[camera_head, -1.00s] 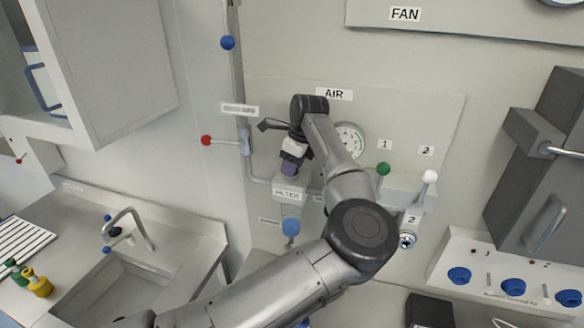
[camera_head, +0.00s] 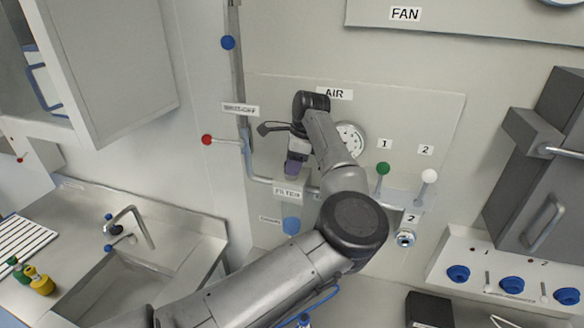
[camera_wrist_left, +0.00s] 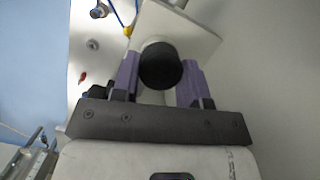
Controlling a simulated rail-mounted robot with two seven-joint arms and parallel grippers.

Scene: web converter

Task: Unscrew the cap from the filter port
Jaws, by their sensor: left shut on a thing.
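My left gripper (camera_head: 291,168) points down just above the box labelled FILTER (camera_head: 287,193) on the wall panel. In the left wrist view, a round black cap (camera_wrist_left: 160,66) sits between the purple fingers of this gripper (camera_wrist_left: 160,82), which is shut on it. A pale plate (camera_wrist_left: 188,30) shows beyond the cap. In the head view the cap is hidden by the hand and fingers. I cannot tell whether the cap still touches the filter port, which is hidden too. My right gripper is not in view.
A red-knobbed lever (camera_head: 207,140) sticks out to the left of the filter. A pressure gauge (camera_head: 350,138) is partly behind my arm. Green (camera_head: 383,169) and white (camera_head: 429,176) knobs stand to the right. A blue knob (camera_head: 291,226) is below the filter.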

